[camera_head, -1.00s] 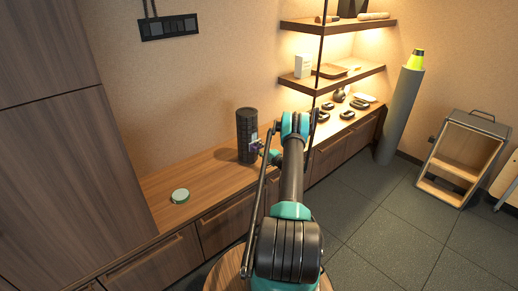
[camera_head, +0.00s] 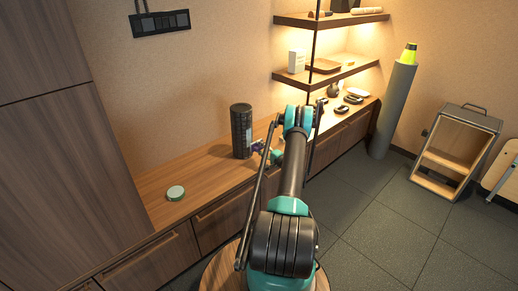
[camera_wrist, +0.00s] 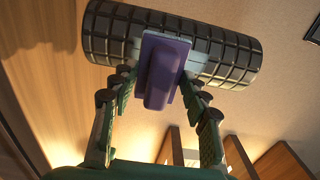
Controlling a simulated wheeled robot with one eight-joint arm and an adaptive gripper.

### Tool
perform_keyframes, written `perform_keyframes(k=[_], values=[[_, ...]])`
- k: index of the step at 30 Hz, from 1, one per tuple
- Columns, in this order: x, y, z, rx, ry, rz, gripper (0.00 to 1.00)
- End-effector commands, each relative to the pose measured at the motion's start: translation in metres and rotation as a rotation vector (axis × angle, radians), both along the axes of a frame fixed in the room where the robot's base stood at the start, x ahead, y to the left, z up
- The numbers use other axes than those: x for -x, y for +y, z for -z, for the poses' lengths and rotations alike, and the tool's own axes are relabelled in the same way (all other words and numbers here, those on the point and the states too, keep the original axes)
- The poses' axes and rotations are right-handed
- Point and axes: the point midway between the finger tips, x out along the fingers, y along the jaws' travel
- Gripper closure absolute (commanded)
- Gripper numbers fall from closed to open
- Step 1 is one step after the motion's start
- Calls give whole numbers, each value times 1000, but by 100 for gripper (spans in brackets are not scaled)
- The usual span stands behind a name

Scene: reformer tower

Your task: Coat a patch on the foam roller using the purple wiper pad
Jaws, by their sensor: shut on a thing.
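The foam roller (camera_head: 241,131) is a black ribbed cylinder standing upright on the wooden counter; in the wrist view it spans the top (camera_wrist: 110,35). A pale patch (camera_wrist: 207,62) shows on its side beside the pad. My gripper (camera_wrist: 158,88) is shut on the purple wiper pad (camera_wrist: 165,70), its fingers on either side of the pad's grip. The pad overlaps the roller in the wrist view; whether it touches cannot be told. In the head view, the pad (camera_head: 258,145) shows small at the roller's right side, and my arm hides part of my gripper.
A green tin with a pale lid (camera_head: 175,193) sits on the counter (camera_head: 200,178) left of the roller. Several dark objects lie at the counter's right, under lit shelves (camera_head: 345,72). A tall cabinet stands at left.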

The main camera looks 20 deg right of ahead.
Motion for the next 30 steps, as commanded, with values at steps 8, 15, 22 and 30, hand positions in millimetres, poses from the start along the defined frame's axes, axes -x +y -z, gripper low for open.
perform_keyframes(k=[8, 15, 22, 30], values=[[0, -1, -11, 0, -1, 1, 89], [6, -3, -55, -1, -2, 1, 89], [8, -3, -71, -1, -3, 0, 89], [-5, 2, -71, -1, -3, -1, 89]])
